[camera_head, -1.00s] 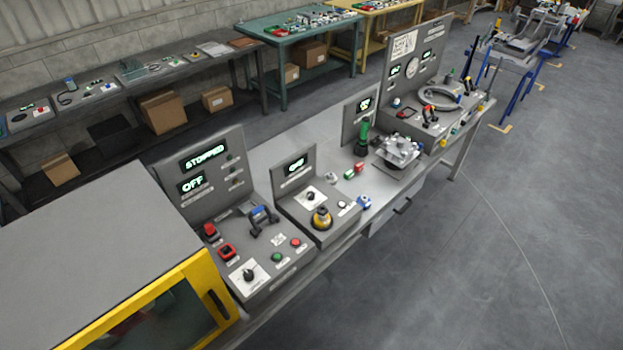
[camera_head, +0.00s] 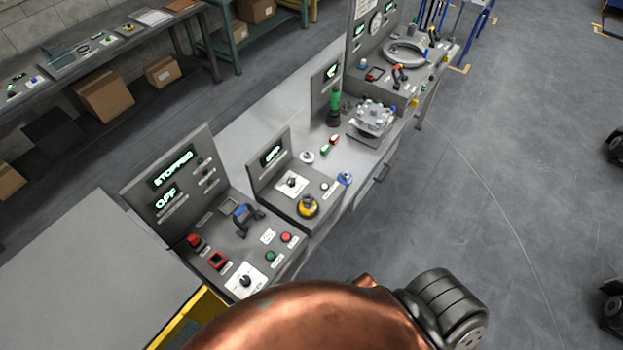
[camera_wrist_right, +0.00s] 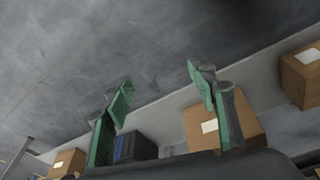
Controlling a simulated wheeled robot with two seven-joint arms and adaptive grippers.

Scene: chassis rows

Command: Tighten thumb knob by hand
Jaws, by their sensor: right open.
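I cannot tell which part is the thumb knob. In the head view, candidates are a black knob on a white plate (camera_head: 246,281) on the near panel, a black knob on a white plate (camera_head: 291,182) on the middle box, and a yellow-and-black knob (camera_head: 307,206) on that box. A metal fixture (camera_head: 373,118) stands farther along the bench. My right gripper (camera_wrist_right: 163,88) shows in the right wrist view, its two green-padded fingers apart and nothing between them. It faces floor and boxes, away from the panels. My left gripper is out of view.
A copper-coloured arm link of mine fills the bottom middle of the head view. The grey bench (camera_head: 252,130) carries panels, small parts and a green-topped item (camera_head: 335,107). A grey cabinet (camera_head: 90,285) with a yellow edge stands near left.

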